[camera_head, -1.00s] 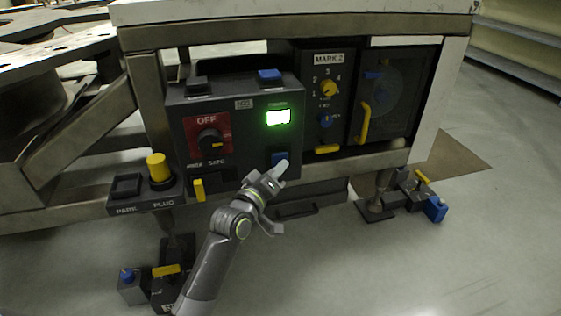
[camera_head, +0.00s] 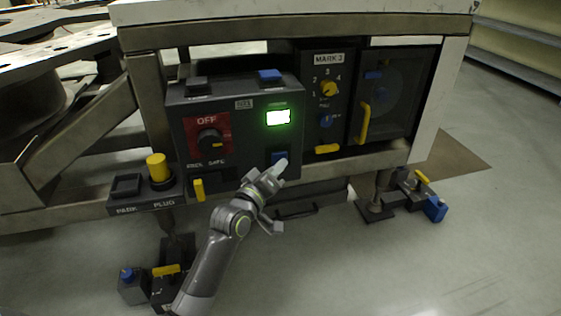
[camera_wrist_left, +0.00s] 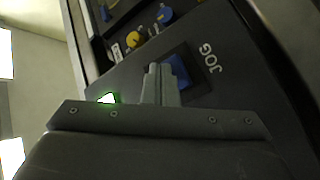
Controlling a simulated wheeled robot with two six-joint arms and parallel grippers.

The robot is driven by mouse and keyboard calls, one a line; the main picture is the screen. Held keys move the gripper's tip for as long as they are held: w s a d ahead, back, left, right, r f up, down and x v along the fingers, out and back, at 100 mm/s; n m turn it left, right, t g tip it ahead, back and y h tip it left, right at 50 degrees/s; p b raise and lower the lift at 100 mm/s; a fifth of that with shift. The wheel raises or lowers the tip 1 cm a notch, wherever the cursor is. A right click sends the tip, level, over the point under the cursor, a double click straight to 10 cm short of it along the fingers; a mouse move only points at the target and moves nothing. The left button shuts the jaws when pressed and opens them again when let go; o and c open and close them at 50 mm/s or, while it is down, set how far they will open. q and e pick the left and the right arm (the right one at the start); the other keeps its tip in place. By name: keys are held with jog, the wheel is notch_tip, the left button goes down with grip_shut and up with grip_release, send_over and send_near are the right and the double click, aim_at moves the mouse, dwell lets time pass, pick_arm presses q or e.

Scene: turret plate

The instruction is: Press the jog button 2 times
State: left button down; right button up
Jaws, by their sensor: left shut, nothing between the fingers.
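The jog button (camera_head: 277,157) is a blue square on the front of the dark control box (camera_head: 240,140), at its lower right. In the left wrist view the blue button (camera_wrist_left: 179,71) shows beside the word JOG. My left gripper (camera_head: 280,168) is shut and empty, its fingertips right at the button. In the left wrist view the shut fingers (camera_wrist_left: 158,82) overlap part of the button. I cannot tell whether they touch it. A lit green-white screen (camera_head: 278,118) sits above the button. My right gripper is not in view.
A red OFF panel with a black knob (camera_head: 209,141) is left on the box. A yellow plug knob (camera_head: 157,167) stands further left. A MARK 3 panel with a yellow dial (camera_head: 328,88) and a windowed door with a yellow handle (camera_head: 364,124) are to the right.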

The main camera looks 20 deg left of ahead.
pick_arm(q)
jog(key=shift+s+d+p, duration=0.3)
jog(key=shift+s+d, duration=0.25)
jog(key=shift+s, duration=0.3)
jog(key=shift+s+d, duration=0.7)
jog(key=shift+s, duration=0.35)
jog(key=shift+s+d, duration=0.7)
jog(key=shift+s, duration=0.3)
